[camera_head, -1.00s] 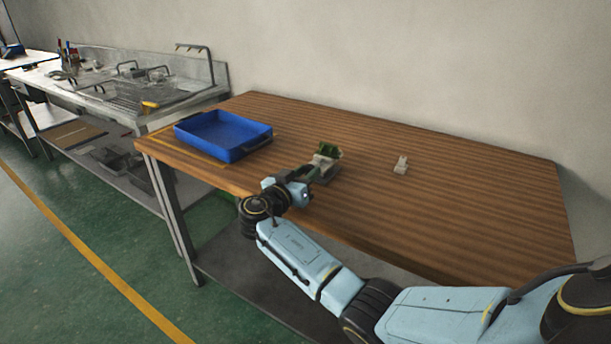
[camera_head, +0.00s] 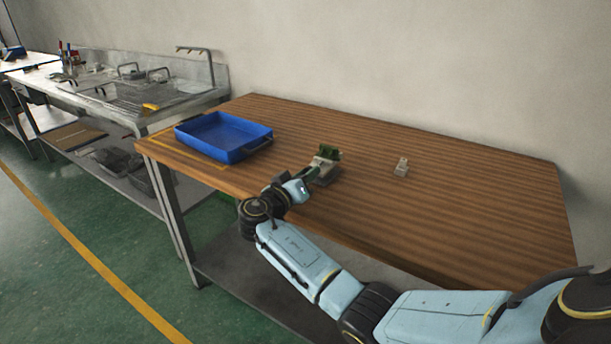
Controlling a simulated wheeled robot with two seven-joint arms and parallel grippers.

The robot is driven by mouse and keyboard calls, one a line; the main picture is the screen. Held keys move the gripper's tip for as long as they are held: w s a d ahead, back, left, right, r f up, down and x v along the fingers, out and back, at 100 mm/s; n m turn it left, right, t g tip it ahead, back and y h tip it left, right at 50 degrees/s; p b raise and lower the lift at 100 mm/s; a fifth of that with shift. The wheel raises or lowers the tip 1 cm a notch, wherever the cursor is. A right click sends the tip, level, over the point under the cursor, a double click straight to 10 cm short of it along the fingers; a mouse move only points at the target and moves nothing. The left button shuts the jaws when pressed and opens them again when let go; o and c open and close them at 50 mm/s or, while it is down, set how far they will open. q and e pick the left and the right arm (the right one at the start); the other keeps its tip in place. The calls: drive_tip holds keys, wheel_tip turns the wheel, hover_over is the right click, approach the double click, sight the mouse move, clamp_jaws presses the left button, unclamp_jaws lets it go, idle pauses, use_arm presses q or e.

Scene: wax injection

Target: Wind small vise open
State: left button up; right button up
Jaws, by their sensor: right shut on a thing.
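The small vise (camera_head: 326,162), green and grey, stands on the wooden table near its front edge. My right gripper (camera_head: 309,174) is at the near left side of the vise, shut on what looks like the vise's handle. The handle is mostly hidden by the fingers and too small to make out. The gap between the vise jaws cannot be judged from here. My left gripper is not in view.
A blue tray (camera_head: 224,136) sits at the left end of the table (camera_head: 460,200). The table's right half is clear. A steel sink bench (camera_head: 140,97) stands beyond the left end.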

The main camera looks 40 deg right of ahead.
drive_tip(key=o, duration=1)
drive_tip(key=shift+a, duration=0.1)
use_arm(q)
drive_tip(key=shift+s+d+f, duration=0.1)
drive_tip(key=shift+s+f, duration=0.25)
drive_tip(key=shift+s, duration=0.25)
use_arm(e)
drive_tip(key=v, duration=1.3)
drive_tip(key=shift+a, duration=0.1)
